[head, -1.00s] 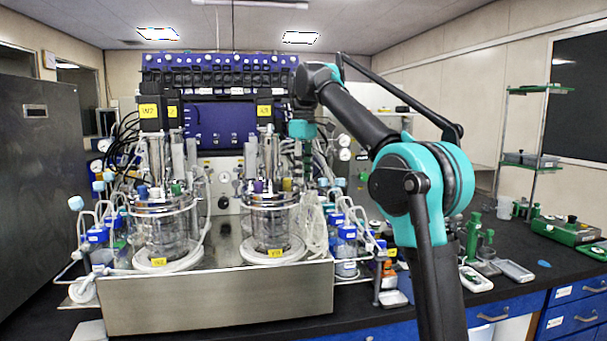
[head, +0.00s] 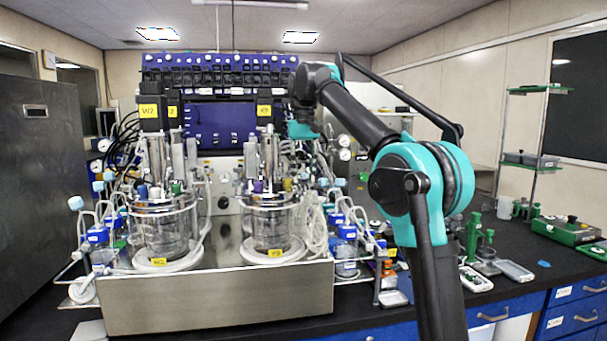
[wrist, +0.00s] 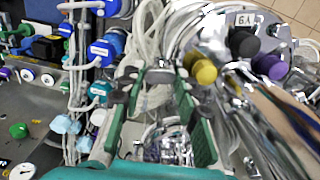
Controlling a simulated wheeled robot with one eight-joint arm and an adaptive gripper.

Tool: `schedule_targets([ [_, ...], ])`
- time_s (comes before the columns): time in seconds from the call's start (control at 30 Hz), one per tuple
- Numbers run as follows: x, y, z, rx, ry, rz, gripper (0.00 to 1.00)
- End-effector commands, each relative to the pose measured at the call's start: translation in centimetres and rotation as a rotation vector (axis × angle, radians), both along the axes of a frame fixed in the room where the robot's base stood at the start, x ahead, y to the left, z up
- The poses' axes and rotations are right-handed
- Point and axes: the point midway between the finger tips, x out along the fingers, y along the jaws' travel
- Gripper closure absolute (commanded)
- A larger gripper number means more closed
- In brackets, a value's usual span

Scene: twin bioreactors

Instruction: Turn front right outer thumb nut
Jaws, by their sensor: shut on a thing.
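My gripper (wrist: 159,78) is seen from behind in the wrist view, its two green-padded fingers reaching to the right edge of the bottles' tubing. Its fingertips are apart with a small grey metal piece (wrist: 160,75) between them. This may be the thumb nut, but it is too small and blurred to be sure. In the head view the teal gripper body (head: 303,130) is above and right of the right vessel (head: 270,222); its fingertips are not clear there. The vessel's metal lid (wrist: 213,38) lies just beyond and right of the fingertips in the wrist view.
A yellow cap (wrist: 203,70), a black cap (wrist: 243,42) and a purple cap (wrist: 270,66) stand close to the right finger. White tubing (wrist: 150,30) and blue-capped bottles (wrist: 102,52) crowd the left. The left vessel (head: 165,235) stands apart.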

Motion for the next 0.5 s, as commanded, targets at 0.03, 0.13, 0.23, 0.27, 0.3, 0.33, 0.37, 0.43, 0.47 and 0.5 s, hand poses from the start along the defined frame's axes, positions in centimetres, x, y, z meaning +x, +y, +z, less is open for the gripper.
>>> schedule_targets([
  [0.03, 0.07, 0.01, 0.04, 0.001, -0.003, -0.018, 0.97],
  [0.13, 0.07, 0.01, 0.04, 0.001, -0.003, -0.048, 0.97],
  [0.23, 0.07, 0.01, 0.04, 0.001, -0.003, -0.067, 0.97],
  [0.27, 0.07, 0.01, 0.04, 0.001, -0.003, -0.072, 0.97],
  [0.3, 0.08, 0.02, 0.04, 0.001, -0.003, -0.076, 0.97],
  [0.33, 0.08, 0.02, 0.04, 0.001, -0.003, -0.078, 0.97],
  [0.37, 0.08, 0.02, 0.04, 0.001, -0.003, -0.08, 0.97],
  [0.43, 0.07, 0.01, 0.04, 0.001, -0.003, -0.082, 0.97],
  [0.47, 0.07, 0.01, 0.04, 0.001, -0.003, -0.082, 0.97],
  [0.5, 0.07, 0.01, 0.04, 0.001, -0.003, -0.083, 0.97],
])
